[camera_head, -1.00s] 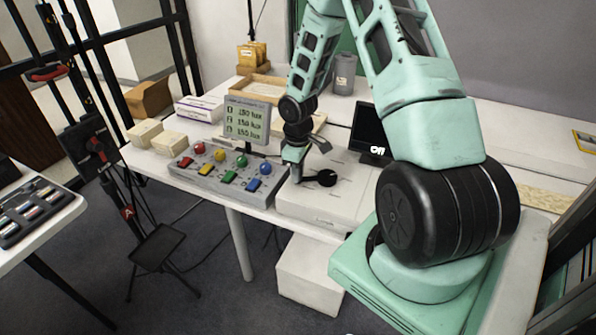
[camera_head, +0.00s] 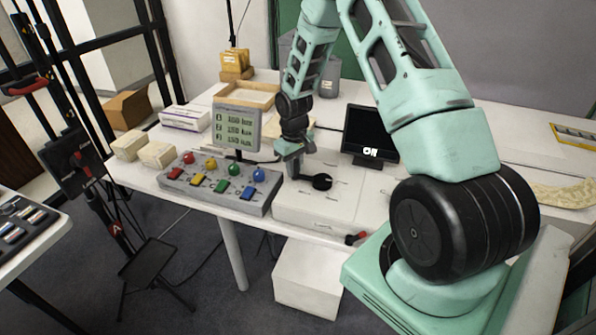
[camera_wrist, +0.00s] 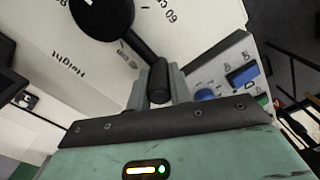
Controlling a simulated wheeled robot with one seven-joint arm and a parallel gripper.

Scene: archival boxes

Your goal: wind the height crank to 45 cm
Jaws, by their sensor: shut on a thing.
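The height crank is a black round hub with an arm and an upright handle (camera_head: 322,182), on top of a white box (camera_head: 345,205) at the table's front. In the wrist view the hub (camera_wrist: 100,14) is cut off by the top edge, with a printed scale around it and the word "Height" beside it. My gripper (camera_wrist: 159,92) is shut on the crank's handle (camera_wrist: 160,76), a finger on each side. In the head view my gripper (camera_head: 294,174) is left of the hub, its fingertips small. The scale's pointer reading cannot be made out.
A panel with coloured knobs and buttons (camera_head: 218,188) and a lux display (camera_head: 236,128) stands just left. A red-handled item (camera_head: 357,238) is at the box's front edge. White boxes (camera_head: 157,154) lie farther left.

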